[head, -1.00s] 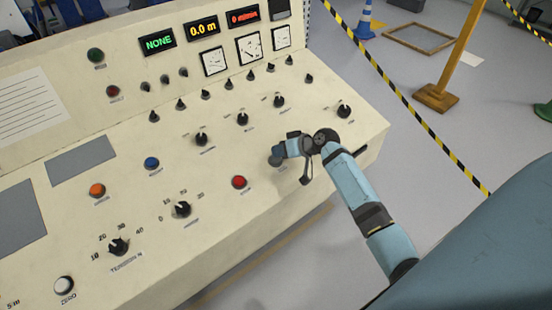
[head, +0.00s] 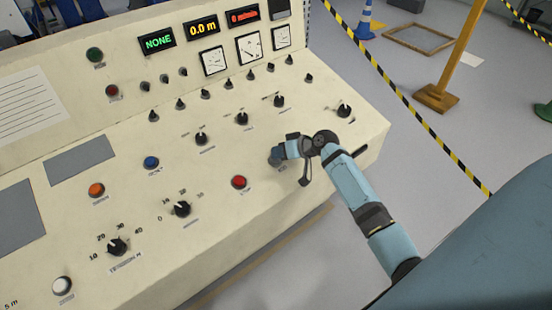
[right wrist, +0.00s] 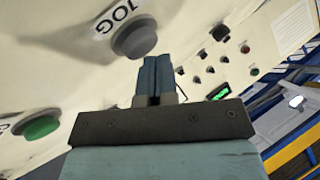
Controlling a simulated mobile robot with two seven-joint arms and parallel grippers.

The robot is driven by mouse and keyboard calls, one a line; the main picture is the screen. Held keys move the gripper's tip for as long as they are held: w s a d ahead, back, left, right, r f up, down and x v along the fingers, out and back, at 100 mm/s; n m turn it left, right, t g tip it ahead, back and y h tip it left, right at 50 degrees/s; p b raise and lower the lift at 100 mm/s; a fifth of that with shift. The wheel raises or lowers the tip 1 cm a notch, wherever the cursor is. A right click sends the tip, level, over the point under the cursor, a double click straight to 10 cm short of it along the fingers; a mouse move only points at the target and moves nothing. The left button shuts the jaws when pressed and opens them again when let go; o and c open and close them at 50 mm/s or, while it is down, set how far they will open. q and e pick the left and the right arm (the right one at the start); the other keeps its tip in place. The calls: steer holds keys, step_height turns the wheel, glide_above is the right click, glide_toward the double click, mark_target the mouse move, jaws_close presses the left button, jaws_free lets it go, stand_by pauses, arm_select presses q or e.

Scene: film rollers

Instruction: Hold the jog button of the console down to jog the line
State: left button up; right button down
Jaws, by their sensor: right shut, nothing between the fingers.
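The console (head: 215,225) is a cream sloped panel with knobs, buttons, gauges and displays. The jog button (right wrist: 135,38) is a dark grey round cap beside the word JOG in the right wrist view. My right gripper (head: 277,156) is over the front right part of the console, and its arm comes in from the lower right. In the right wrist view its fingers (right wrist: 157,66) are shut and empty, close beside the jog button. I cannot tell whether they touch it. In the head view the gripper largely hides this spot. My left gripper is out of view.
A red button (head: 239,182) lies left of my right gripper. A green button (right wrist: 38,126) shows in the wrist view. Knobs (head: 242,119) stand behind the gripper.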

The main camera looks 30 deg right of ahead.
steer(key=shift+w+f, duration=0.1)
steer(key=shift+f, duration=0.3)
steer(key=shift+r, duration=0.1)
stand_by(1.7)
steer(key=shift+s+r+p, duration=0.2)
steer(key=shift+r+p, duration=0.4)
steer(key=shift+r, duration=0.2)
steer(key=r+p, duration=0.2)
steer(key=s+r+p, duration=0.1)
steer(key=r+p, duration=0.1)
steer(key=r, duration=0.1)
steer(key=shift+s, duration=0.1)
steer(key=shift+f, duration=0.1)
